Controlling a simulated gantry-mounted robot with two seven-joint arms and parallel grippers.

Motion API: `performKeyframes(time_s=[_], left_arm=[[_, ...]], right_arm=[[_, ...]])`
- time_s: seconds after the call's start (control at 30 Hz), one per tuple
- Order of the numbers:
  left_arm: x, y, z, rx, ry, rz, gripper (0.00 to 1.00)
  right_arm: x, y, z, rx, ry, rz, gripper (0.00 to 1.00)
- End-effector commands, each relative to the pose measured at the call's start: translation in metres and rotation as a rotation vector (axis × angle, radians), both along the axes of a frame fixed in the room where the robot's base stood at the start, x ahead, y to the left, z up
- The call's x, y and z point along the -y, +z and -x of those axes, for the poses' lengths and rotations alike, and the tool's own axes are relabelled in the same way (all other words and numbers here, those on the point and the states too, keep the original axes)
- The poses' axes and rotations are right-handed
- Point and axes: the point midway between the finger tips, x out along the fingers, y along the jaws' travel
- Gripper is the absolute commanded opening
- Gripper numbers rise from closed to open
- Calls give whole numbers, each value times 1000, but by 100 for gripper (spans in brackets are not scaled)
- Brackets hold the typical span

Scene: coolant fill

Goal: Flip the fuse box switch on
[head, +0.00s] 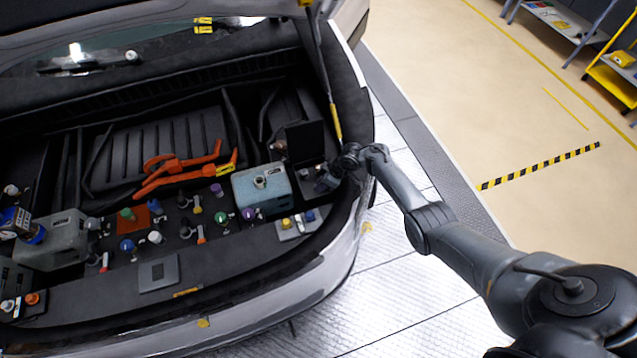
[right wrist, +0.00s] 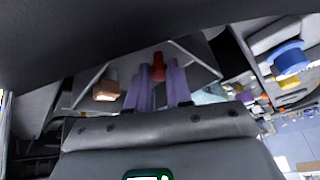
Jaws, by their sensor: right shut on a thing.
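The fuse box shows in the head view at the right end of the bay, with its black lid (head: 304,141) standing open. My right gripper (head: 326,182) reaches in at this box from the right; its fingers are small and dark there. In the right wrist view, the two purple-grey fingers of my right gripper (right wrist: 158,88) are closed around a red switch (right wrist: 158,66) inside the pale fuse box (right wrist: 205,58). An orange-brown block (right wrist: 105,90) sits left of the fingers. Whether the switch is on or off I cannot tell. My left gripper is not in view.
A grey-blue box (head: 262,189) stands just left of the fuse box. Orange cable parts (head: 180,170) and several coloured caps and knobs fill the bay. The raised hood hangs above, with its strut (head: 325,80) near my right arm.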

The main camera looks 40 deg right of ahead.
Motion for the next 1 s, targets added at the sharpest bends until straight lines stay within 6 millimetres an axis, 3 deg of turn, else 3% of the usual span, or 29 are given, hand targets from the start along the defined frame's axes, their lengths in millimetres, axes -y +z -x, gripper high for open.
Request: performKeyframes(time_s=[0.4, 1.0], left_arm=[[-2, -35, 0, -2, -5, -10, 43], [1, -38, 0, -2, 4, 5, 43]], right_arm=[[10, -6, 3, 90, 2, -214, 0], [10, -4, 4, 105, 2, -255, 0]])
